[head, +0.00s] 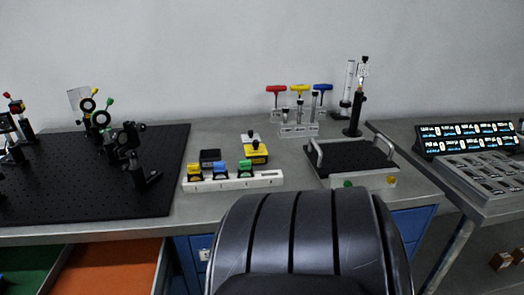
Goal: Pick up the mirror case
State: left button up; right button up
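I cannot tell for certain which thing is the mirror case. A small dark box (210,157) sits on the grey bench behind a white strip holder. A yellow box with a black knob (256,153) sits to its right, with a pale block with a black knob (250,139) just behind it. Neither of my grippers is in the head view, so nothing shows held.
The white strip (234,182) carries yellow, blue and green blocks. A black breadboard (160,185) with optic mounts lies left. A handled tray (352,160) and hex-driver rack (299,130) stand right. A black ribbed chair-like back (310,240) blocks the front.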

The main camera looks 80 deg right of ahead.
aim_at(260, 159)
jog(key=z, duration=2.5)
